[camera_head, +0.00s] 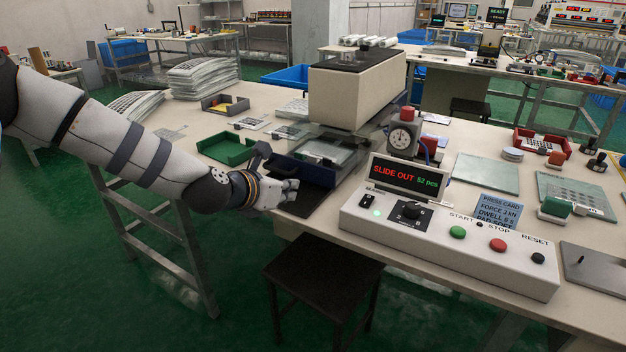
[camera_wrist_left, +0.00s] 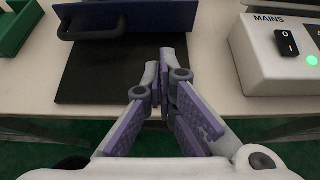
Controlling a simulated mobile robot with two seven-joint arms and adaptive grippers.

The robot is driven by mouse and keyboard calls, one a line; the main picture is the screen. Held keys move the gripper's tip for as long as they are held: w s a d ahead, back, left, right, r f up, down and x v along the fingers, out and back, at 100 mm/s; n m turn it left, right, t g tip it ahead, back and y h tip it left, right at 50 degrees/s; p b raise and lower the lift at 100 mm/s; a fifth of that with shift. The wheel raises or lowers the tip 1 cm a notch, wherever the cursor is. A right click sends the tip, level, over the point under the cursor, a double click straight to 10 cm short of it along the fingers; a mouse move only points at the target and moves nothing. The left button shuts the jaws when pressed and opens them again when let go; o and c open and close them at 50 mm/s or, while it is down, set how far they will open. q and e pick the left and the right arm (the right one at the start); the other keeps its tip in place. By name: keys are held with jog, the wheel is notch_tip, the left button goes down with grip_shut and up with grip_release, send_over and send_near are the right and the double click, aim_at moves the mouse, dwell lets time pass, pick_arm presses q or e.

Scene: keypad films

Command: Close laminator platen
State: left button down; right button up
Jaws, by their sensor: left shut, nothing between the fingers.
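The laminator (camera_head: 345,97) is a beige box with a dark top near the table's middle. Its platen slide (camera_head: 318,172), with a dark blue front and clear parts behind it, is out toward the table's front edge. In the left wrist view the blue front (camera_wrist_left: 150,14) shows at the top, with a dark handle (camera_wrist_left: 92,33) on its left part. My left gripper (camera_head: 291,185) is at the table's front edge, just in front of the slide. Its fingers (camera_wrist_left: 166,62) are shut and empty over a black mat (camera_wrist_left: 82,75), apart from the handle. My right gripper is out of view.
The control box (camera_head: 450,245) stands close to the right of the gripper, with a display (camera_head: 407,180) reading "SLIDE OUT 52 pcs". A green tray (camera_head: 228,150) lies to the left of the slide. A dark stool (camera_head: 322,267) stands below the table edge.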

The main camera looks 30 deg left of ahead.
aim_at(317, 180)
pick_arm(q)
jog(key=b+x, duration=0.1)
jog(key=x, duration=0.5)
jog(key=shift+s+f, duration=0.1)
jog(key=shift+f, duration=0.05)
jog(key=shift+w+d+r, duration=0.1)
jog(key=shift+w, duration=0.5)
jog(key=shift+w+d+r, duration=0.1)
jog(key=shift+w+r, duration=0.05)
jog(key=shift+w, duration=0.45)
jog(key=shift+w+r, duration=0.2)
jog(key=shift+w, duration=0.3)
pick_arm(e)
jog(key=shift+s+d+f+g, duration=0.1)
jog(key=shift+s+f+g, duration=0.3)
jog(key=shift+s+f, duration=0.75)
pick_arm(q)
jog(key=shift+w, duration=0.1)
